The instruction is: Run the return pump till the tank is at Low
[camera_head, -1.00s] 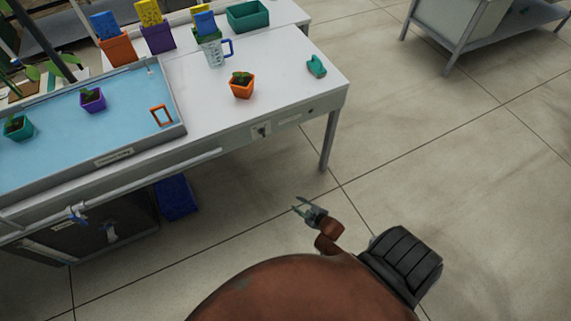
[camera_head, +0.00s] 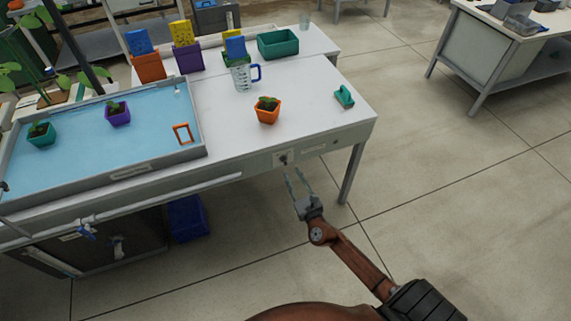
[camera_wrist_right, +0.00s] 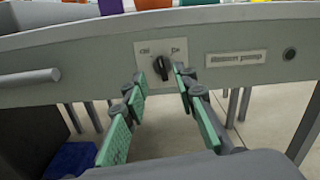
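The return pump switch is a black rotary knob (camera_wrist_right: 162,68) on a white plate on the bench's front edge; it also shows in the head view (camera_head: 284,159). A label plate (camera_wrist_right: 236,58) and a round dark button or lamp (camera_wrist_right: 290,54) sit to its right. My right gripper (camera_wrist_right: 158,92) is open in front of the knob, fingers to either side in the picture and not visibly touching it; it also shows in the head view (camera_head: 298,183). The tank is a tray of blue water (camera_head: 75,135) on the bench. Its level mark is unreadable. My left gripper is not in view.
In the water stand a teal pot (camera_head: 41,136), a purple pot (camera_head: 118,114) and an orange frame (camera_head: 182,134). An orange pot (camera_head: 267,112), a measuring jug (camera_head: 241,77) and a teal object (camera_head: 344,97) stand on the bench (camera_head: 310,120).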

